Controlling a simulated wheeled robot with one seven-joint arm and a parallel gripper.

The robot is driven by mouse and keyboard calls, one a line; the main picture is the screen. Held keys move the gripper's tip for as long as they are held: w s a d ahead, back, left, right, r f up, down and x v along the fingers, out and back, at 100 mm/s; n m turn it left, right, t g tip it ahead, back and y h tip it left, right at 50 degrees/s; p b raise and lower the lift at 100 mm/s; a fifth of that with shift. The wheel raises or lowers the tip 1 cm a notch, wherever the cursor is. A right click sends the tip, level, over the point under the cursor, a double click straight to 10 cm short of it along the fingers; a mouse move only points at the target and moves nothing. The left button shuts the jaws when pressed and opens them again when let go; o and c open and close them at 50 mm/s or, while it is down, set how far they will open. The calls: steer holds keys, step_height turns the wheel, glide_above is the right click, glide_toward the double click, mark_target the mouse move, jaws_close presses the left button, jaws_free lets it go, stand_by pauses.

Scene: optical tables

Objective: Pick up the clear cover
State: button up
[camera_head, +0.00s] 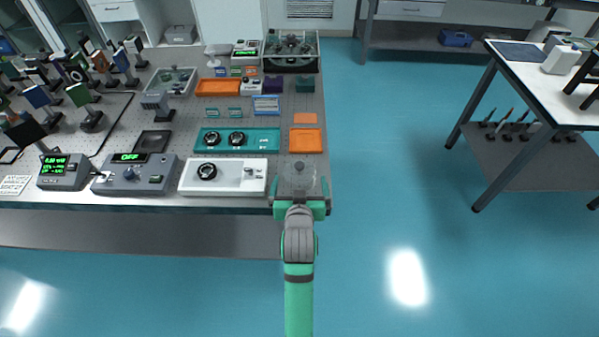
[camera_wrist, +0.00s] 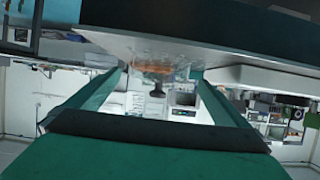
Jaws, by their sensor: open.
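A clear cover (camera_head: 299,178) with a small knob on top sits at the front right corner of the optical table, by its edge. My gripper (camera_head: 300,205) is at that corner, just in front of the cover, with its green jaws spread. I see nothing held. I cannot tell whether the fingers touch the cover.
A white panel (camera_head: 222,188) with a black dial lies left of the cover. An orange tray (camera_head: 306,140) lies behind it. A grey controller (camera_head: 137,187) stands farther left. The blue floor (camera_head: 390,170) to the right is open up to a white-topped table (camera_head: 538,86).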

mark_target(299, 176)
steer(key=shift+r+x, duration=0.15)
steer(key=shift+x, duration=1.25)
steer(key=shift+r+x, duration=0.15)
steer(key=shift+x, duration=1.25)
steer(key=shift+w+a, duration=0.1)
steer(key=c, duration=1)
